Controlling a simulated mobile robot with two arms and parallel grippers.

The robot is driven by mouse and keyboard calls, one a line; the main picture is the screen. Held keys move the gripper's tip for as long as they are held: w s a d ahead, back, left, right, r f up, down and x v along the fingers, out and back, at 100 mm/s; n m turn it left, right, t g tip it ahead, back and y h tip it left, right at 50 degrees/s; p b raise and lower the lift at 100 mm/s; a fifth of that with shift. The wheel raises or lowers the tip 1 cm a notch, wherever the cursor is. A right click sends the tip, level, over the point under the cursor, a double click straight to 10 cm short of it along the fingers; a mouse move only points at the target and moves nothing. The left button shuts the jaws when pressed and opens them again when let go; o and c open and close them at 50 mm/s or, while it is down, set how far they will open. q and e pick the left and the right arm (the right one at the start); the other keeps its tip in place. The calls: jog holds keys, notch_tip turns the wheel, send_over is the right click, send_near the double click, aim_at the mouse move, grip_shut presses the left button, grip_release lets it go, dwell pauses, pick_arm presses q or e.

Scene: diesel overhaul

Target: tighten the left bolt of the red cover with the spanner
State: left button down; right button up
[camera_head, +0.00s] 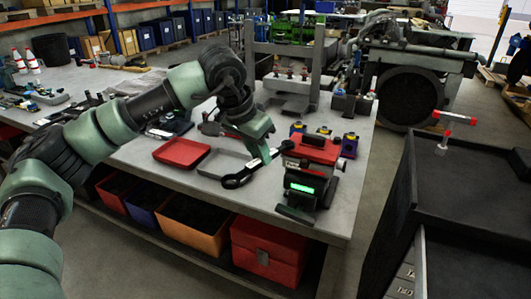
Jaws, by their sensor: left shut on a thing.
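The red cover (314,149) sits on top of a dark unit with a lit green display (303,187), near the front right of the workbench. My left gripper (264,155) is just left of the cover and shut on the dark spanner (247,172). The spanner lies slanted, its ring end toward the front left and its other end at the cover's left side. I cannot tell whether that end sits on the bolt. The left bolt is too small or hidden to make out. My right gripper is not in view.
A red tray (181,153) and a grey tray (225,164) lie left of the spanner on the workbench (325,215). Small blue and yellow parts (349,145) stand behind the cover. A press frame (291,80) stands at the back. A dark cabinet (470,190) is at the right.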

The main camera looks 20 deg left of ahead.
pick_arm(q)
jog(key=shift+w+a+m, duration=0.15)
jog(key=shift+a+m, duration=0.3)
jog(key=shift+m, duration=0.05)
jog(key=shift+d+r, duration=0.1)
jog(key=shift+r+p, duration=0.7)
jog(key=shift+r, duration=0.2)
jog(key=shift+f, duration=0.1)
jog(key=shift+s+d+n+b, duration=0.3)
jog(key=shift+d+n+b, duration=0.15)
jog(key=shift+d+n, duration=0.35)
jog(key=shift+s+d+n+y, duration=0.1)
jog(key=shift+d+n+y, duration=0.2)
jog(key=shift+d+n, duration=0.15)
